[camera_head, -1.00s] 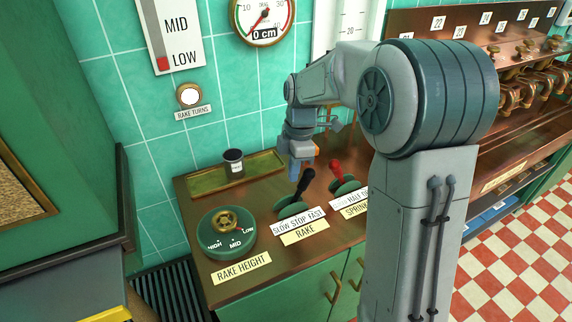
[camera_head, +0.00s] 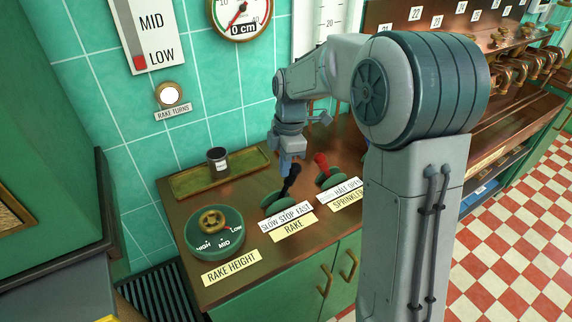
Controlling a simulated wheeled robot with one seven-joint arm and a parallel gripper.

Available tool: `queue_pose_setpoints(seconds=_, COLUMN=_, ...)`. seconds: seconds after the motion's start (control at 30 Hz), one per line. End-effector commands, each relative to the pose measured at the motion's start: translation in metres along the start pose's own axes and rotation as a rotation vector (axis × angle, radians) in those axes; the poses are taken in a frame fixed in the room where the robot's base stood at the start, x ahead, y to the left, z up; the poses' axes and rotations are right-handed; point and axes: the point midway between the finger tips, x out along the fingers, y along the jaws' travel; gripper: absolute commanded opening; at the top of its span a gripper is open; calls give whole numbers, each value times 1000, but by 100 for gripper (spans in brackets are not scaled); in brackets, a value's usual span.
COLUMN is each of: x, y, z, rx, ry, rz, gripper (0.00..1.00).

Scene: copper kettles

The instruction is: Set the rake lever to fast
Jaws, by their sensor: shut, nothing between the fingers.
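The rake lever (camera_head: 289,183) has a black handle on a round green base, behind a "SLOW STOP FAST" plate (camera_head: 287,217) and a "RAKE" label (camera_head: 294,228). The handle leans to the right, toward the FAST side; I cannot tell whether it is fully at that mark. My gripper (camera_head: 286,167) points down just behind and left of the handle's top. Its blue-grey fingers are shut and empty, and the handle partly hides their tips. I cannot tell whether they touch the lever.
A red-handled sprinkler lever (camera_head: 322,163) stands close on the right. The green rake height dial (camera_head: 214,230) is at the front left. A small dark jar (camera_head: 217,159) stands on a brass tray (camera_head: 190,185) behind. The tiled wall closes off the back.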

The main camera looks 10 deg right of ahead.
Motion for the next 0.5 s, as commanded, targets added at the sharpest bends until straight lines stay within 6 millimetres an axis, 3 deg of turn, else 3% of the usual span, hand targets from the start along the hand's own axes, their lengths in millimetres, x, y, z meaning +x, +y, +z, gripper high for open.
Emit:
queue_pose_setpoints(seconds=0.03, x=2, y=-1, z=11, rx=14, ry=-11, rz=-2, gripper=0)
queue_pose_setpoints(seconds=0.2, x=0, y=0, z=8, rx=17, ry=-10, rz=-1, gripper=0)
queue_pose_setpoints(seconds=0.33, x=-8, y=0, z=-9, rx=13, ry=-10, rz=0, gripper=0)
queue_pose_setpoints(seconds=0.47, x=-18, y=2, z=-41, rx=0, ry=-7, rz=2, gripper=0)
queue_pose_setpoints(seconds=0.5, x=-27, y=4, z=-37, rx=5, ry=-8, rz=9, gripper=0)
